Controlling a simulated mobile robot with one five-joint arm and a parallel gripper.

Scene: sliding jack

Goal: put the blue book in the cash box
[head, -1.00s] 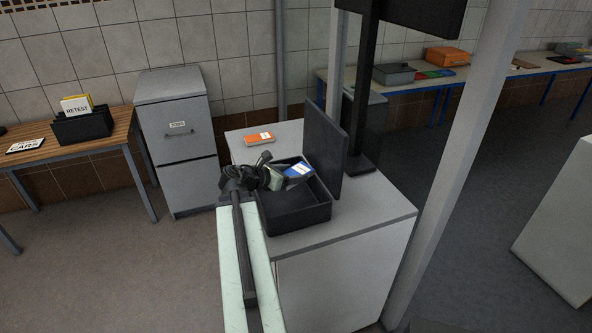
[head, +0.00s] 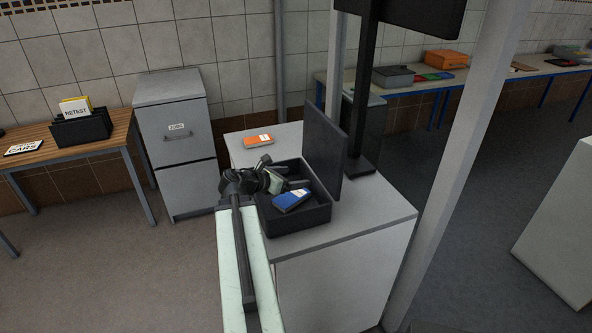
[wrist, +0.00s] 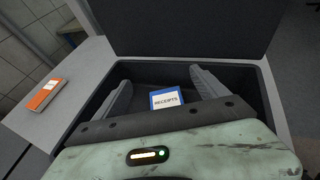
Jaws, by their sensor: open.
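The blue book (head: 291,200) lies inside the open dark cash box (head: 294,223), tilted in the head view. In the wrist view the blue book (wrist: 166,99) shows a white label reading "RECEIPTS", low in the box between my fingers. The cash box (wrist: 262,108) has its lid (head: 323,151) standing up at the back. My gripper (head: 289,185) is over the box at its left side. In the wrist view my gripper (wrist: 160,86) has its fingers spread wide, with a gap to the book on both sides.
An orange book (head: 258,140) lies on the grey counter (head: 367,214) behind and left of the box. A black post with a screen (head: 367,90) stands to the right of the lid. A grey filing cabinet (head: 176,140) stands at the left.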

